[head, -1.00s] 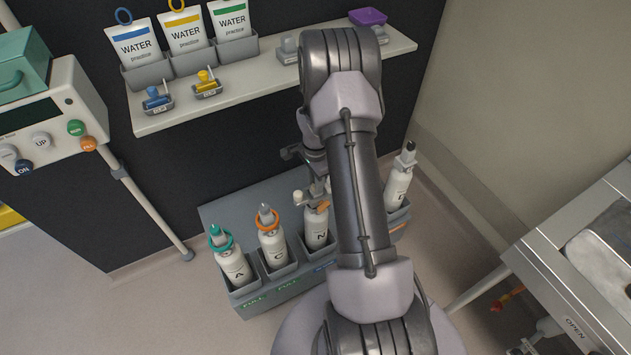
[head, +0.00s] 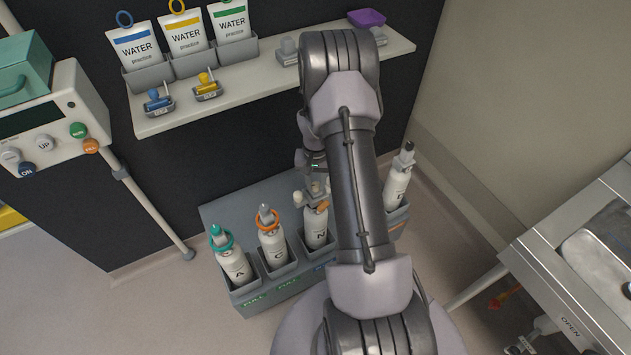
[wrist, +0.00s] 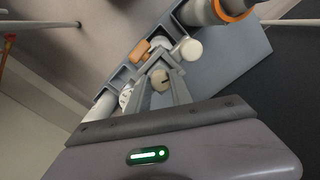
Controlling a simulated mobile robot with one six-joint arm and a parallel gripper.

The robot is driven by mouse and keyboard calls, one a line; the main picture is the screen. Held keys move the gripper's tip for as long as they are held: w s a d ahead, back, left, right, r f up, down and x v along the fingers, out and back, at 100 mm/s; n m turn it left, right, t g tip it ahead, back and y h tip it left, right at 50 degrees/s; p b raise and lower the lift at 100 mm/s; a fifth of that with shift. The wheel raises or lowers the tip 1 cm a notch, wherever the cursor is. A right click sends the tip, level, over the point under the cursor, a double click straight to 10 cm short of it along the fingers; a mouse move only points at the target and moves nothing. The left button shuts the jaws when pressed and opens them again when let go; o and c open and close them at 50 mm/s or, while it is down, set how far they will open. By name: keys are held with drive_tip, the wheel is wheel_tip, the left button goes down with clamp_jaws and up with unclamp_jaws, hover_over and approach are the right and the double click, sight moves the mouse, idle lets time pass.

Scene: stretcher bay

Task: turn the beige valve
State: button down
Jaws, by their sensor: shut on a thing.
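The beige valve (wrist: 160,80) is a small rounded knob with a dark mark, seen between my fingers in the wrist view. In the head view its beige knob (head: 316,187) shows on top of the white bottle marked N (head: 316,230). My gripper (wrist: 161,72) is shut on the knob, coming down from above; in the head view it (head: 313,190) is small and partly behind my arm. A pale round side knob (wrist: 190,50) and an orange piece (wrist: 140,50) sit close beside the fingertips.
The bottles stand in a grey rack (head: 250,205) on the floor. Bottle A (head: 233,266) and bottle C (head: 273,247) are to the left, another bottle (head: 397,188) to the right. A shelf (head: 240,98) with water pouches is above; a metal table (head: 545,245) stands at right.

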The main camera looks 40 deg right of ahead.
sight(316, 185)
drive_tip(key=n, duration=0.4)
drive_tip(key=shift+n+p, duration=0.3)
drive_tip(key=shift+p, duration=0.1)
drive_tip(key=shift+d+n+p, duration=0.15)
drive_tip(key=shift+n+p, duration=0.25)
drive_tip(key=shift+n, duration=1.8)
drive_tip(key=c, duration=1.1)
unclamp_jaws()
drive_tip(key=shift+c, duration=0.2)
wheel_tip(316, 185, up, 17)
drive_tip(key=p, duration=0.5)
drive_tip(key=shift+r, duration=0.2)
